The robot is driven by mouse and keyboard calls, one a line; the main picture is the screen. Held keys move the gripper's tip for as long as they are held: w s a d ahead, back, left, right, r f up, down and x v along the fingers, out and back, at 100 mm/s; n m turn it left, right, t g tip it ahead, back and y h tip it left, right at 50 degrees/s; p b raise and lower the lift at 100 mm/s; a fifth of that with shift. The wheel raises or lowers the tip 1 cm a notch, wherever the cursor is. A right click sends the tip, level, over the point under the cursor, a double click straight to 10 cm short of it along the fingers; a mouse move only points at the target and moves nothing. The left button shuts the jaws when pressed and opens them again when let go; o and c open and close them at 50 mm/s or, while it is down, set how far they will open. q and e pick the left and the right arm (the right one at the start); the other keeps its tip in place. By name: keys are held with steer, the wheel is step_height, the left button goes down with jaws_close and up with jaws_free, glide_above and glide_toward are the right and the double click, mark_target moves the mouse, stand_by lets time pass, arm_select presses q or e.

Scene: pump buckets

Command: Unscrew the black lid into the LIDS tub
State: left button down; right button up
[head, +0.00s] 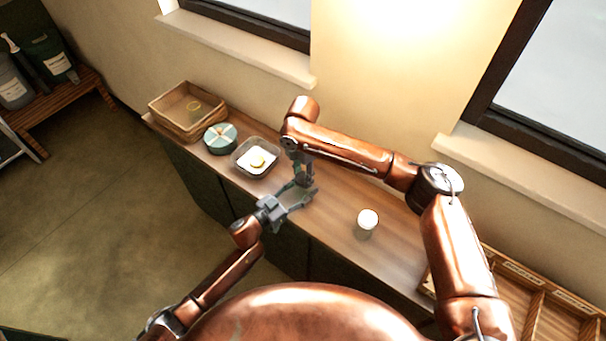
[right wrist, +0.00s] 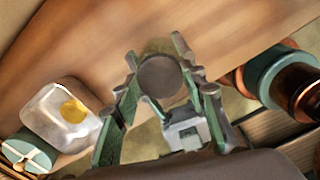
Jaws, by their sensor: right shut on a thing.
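The black lid (right wrist: 160,77) shows as a dark disc between the fingers of my right gripper (right wrist: 158,88) in the right wrist view. My right gripper (head: 304,183) points down over the counter in the head view and is shut on the lid. My left gripper (head: 303,197) comes in just beneath it; its fingers are spread apart, and whether they hold a container under the lid is unclear. No tub lettering is readable.
A round teal divided container (head: 220,137) stands left of the tub. A wicker basket (head: 172,118) with a yellowish item is farther left. A small white-topped container (head: 367,221) stands alone on the counter (head: 335,205). A wooden divided tray (head: 530,300) is at the right.

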steer(key=n, duration=0.4)
steer(key=shift+w, duration=0.1)
steer(key=n, duration=1.3)
steer(key=shift+r+n, duration=0.1)
steer(key=shift+n, duration=0.2)
steer(key=shift+r, duration=0.25)
steer(key=shift+r, duration=0.85)
steer(key=shift+r, duration=0.1)
